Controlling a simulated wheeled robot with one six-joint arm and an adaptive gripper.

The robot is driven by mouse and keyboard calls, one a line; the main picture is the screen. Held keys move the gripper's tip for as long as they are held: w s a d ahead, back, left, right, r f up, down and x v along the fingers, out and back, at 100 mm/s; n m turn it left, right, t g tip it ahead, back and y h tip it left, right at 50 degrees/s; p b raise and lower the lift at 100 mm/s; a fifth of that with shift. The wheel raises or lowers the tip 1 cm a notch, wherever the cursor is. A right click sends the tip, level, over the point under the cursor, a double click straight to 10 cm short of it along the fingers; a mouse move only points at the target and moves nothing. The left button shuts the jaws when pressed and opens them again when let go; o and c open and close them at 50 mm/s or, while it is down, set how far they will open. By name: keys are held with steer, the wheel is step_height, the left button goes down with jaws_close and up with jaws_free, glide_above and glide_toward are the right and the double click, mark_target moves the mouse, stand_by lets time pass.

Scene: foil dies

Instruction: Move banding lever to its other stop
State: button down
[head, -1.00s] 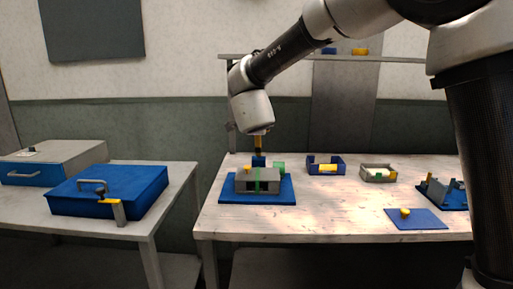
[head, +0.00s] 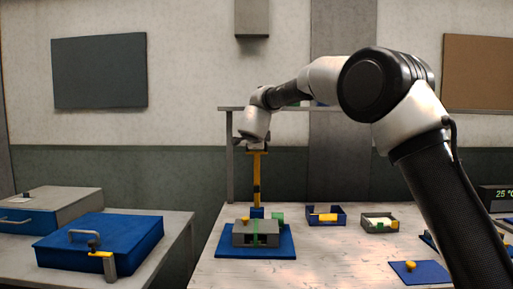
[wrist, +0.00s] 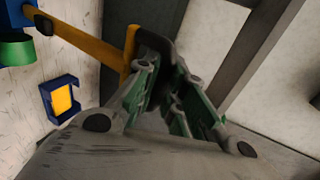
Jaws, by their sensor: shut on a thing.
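The banding lever (head: 257,178) is a yellow bar rising nearly upright from a blue block (head: 257,212) at the back of the banding fixture. The fixture has a grey body (head: 241,240) with a green strip on a blue base plate (head: 227,252). My gripper (head: 257,146) is at the lever's top end. In the wrist view the yellow lever (wrist: 80,40) runs from upper left to a dark handle, and my gripper (wrist: 165,78) is shut on that handle. The finger contact is partly hidden.
Right of the fixture are a blue bin (head: 325,222) with a yellow piece and a grey bin (head: 380,228). A blue plate (head: 420,277) with a yellow knob lies at front right. A blue lidded box (head: 100,245) stands on the left table.

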steer(key=shift+w+d+r, duration=0.15)
steer(key=shift+r, duration=0.05)
steer(key=c, duration=1.5)
jaws_free()
steer(key=shift+w, duration=0.15)
steer(key=shift+f, duration=0.1)
steer(key=shift+s, duration=0.5)
steer(key=v, duration=1.1)
steer(key=shift+r, duration=0.2)
